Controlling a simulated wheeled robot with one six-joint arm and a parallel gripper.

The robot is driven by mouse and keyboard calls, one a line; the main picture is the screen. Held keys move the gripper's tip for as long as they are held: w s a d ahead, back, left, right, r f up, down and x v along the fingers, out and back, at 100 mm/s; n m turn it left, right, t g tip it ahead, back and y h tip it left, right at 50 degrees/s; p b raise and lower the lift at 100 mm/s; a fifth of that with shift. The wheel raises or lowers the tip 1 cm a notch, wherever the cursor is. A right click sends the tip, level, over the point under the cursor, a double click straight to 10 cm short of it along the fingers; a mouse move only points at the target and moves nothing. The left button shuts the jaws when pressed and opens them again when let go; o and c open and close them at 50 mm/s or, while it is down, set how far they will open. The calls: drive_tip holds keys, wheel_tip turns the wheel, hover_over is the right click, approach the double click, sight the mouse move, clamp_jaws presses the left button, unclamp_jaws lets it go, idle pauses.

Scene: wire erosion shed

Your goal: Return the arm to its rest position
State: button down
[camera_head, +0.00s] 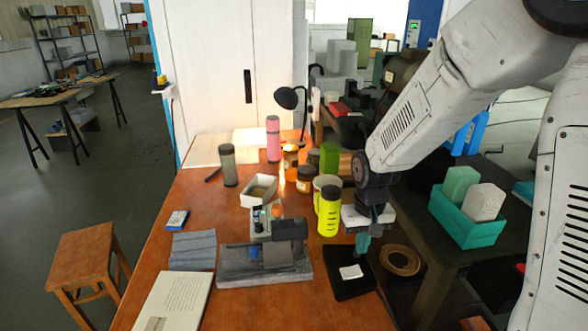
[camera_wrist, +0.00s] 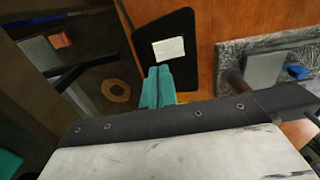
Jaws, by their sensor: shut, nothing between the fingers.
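My gripper (camera_head: 362,244) hangs from my white arm at the right front part of the wooden table, with its teal fingers pointing down. The fingers are shut with nothing between them. They are just above or beside a black mat (camera_head: 345,285) bearing a small white card (camera_head: 351,272); I cannot tell the exact height. In the wrist view my gripper (camera_wrist: 158,72) also shows shut, with the black mat (camera_wrist: 178,27) and the white card (camera_wrist: 168,49) beyond the fingertips.
A yellow bottle (camera_head: 329,212) stands close left of my gripper. A microscope-like device on a grey slab (camera_head: 235,268) is further left. A teal crate (camera_head: 480,232) with blocks sits on a dark table at right. A wooden stool (camera_head: 83,250) stands at left.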

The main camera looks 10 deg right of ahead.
drive_tip(key=s+d+r, duration=0.1)
drive_tip(key=s+r, duration=0.8)
drive_tip(key=s, duration=0.3)
drive_tip(key=s+d+r+t, duration=0.1)
drive_tip(key=s+d+r, duration=0.1)
drive_tip(key=s+r, duration=0.8)
drive_tip(key=shift+s+t, duration=0.3)
drive_tip(key=shift+s, duration=0.6)
drive_tip(key=shift+a, duration=0.1)
